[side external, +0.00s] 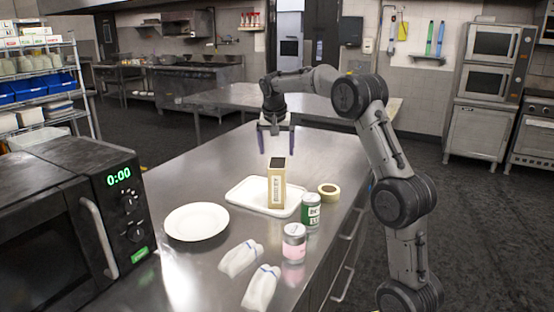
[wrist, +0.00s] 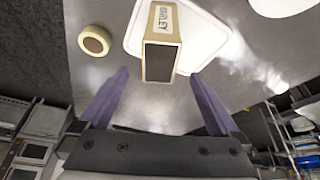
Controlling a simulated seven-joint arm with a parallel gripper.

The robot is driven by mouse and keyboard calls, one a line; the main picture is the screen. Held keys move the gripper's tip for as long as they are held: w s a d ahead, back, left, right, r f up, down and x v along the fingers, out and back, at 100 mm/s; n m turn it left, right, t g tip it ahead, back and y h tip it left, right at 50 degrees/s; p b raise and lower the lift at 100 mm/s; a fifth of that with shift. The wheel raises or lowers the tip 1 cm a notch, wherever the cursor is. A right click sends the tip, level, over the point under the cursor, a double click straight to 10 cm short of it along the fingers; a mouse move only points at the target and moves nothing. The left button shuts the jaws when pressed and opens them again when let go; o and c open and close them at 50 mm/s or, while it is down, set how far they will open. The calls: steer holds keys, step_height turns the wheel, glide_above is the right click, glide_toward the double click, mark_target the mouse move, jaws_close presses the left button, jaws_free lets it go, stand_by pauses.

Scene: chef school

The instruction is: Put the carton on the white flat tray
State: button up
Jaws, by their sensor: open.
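The carton (side external: 277,185) is a tall tan box with a dark top and dark lettering. It stands upright on the white flat tray (side external: 244,196) on the steel table. In the wrist view the carton (wrist: 161,45) also shows over the tray (wrist: 205,32). My gripper (side external: 276,146) is above the carton, open and empty, with its two purple fingers spread apart. In the wrist view my gripper (wrist: 160,88) shows a finger on each side, with the carton's top beyond the gap between them. The fingers do not touch the carton.
A tape roll (side external: 328,190), a green can (side external: 311,210) and a pink can (side external: 294,242) stand right of the tray. A white plate (side external: 197,222) lies at front left. Two white wrapped bundles (side external: 241,257) lie in front. A microwave (side external: 75,215) stands at left.

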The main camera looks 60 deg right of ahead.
steer(key=s+a+r+n+t+y, duration=0.1)
steer(key=s+a+r+n, duration=0.25)
steer(key=a, duration=0.55)
steer(key=s+a+r+n+t, duration=0.1)
steer(key=s+a+r+n, duration=0.1)
steer(key=s+a, duration=0.5)
steer(key=s+a+f+n+t+y, duration=0.1)
steer(key=s+a+f+n, duration=0.2)
steer(key=s+a, duration=0.5)
steer(key=s+a+f+n+t+y, duration=0.1)
steer(key=s+a+f+n+y, duration=0.1)
steer(key=s+a+f+n, duration=0.2)
steer(key=s+a+n, duration=0.1)
steer(key=s+a, duration=0.2)
steer(key=s, duration=0.1)
steer(key=shift+s+a+f, duration=0.25)
steer(key=shift+a+f, duration=0.05)
steer(key=shift+a, duration=0.1)
